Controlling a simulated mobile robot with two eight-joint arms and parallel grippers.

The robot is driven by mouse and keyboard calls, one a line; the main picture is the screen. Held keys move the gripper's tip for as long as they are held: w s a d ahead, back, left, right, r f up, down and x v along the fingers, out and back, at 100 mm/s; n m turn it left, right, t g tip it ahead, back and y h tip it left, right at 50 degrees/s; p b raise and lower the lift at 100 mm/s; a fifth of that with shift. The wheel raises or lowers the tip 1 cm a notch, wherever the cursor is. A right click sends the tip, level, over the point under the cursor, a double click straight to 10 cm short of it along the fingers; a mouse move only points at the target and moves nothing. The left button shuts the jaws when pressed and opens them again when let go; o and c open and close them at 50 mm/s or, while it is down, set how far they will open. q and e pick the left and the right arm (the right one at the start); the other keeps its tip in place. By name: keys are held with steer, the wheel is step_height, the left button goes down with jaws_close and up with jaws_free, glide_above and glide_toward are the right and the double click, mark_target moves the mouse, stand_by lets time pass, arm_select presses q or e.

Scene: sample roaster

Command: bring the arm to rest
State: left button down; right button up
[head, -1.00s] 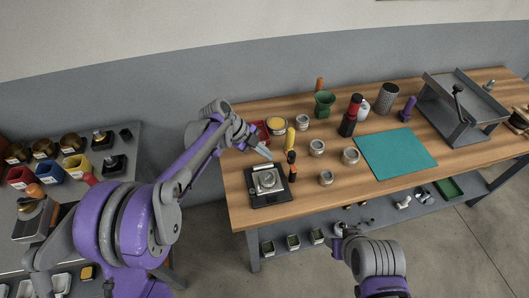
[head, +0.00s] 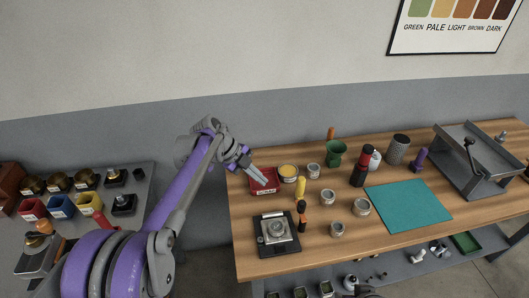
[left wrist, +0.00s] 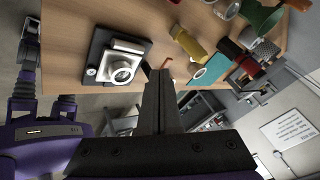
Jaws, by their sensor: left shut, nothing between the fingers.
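My left arm (head: 180,205) comes in from the left in the head view, raised and bent. Its gripper (head: 262,178) is shut and empty, above the back left part of the bench, in front of a red tray (head: 258,186). I cannot tell its height over the tray. In the left wrist view the shut fingers (left wrist: 160,85) point toward the bench, with nothing between them. Only a small dark part of what seems to be my right arm shows at the bottom edge of the head view; its fingers cannot be made out.
A black scale (head: 277,234) with a metal cup stands at the bench's front left. A yellow-handled tool (head: 300,187), several tins and a green cup (head: 334,152) stand nearby. A teal mat (head: 408,205) lies bare. A side table with bins (head: 62,205) is at left.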

arm_select(q)
steer(key=s+a+r+n+t+y, duration=0.1)
steer(key=s+a+n+y, duration=0.15)
steer(key=s+n, duration=0.5)
steer(key=s+a+n+t+y, duration=0.1)
steer(key=s+a+n, duration=0.2)
steer(key=s+n, duration=0.4)
steer(key=s+a+f+n+t+y, duration=0.1)
steer(key=s+a+f+n+y, duration=0.1)
steer(key=s+n, duration=0.3)
steer(key=s+a+f+n+t+y, duration=0.1)
steer(key=s+a+f+n+y, duration=0.1)
steer(key=s+n, duration=0.4)
steer(key=s+a+f, duration=0.1)
steer(key=s+f, duration=0.1)
steer(key=s, duration=0.3)
steer(key=shift+a+f+t, duration=0.35)
steer(key=shift+f+t, duration=0.05)
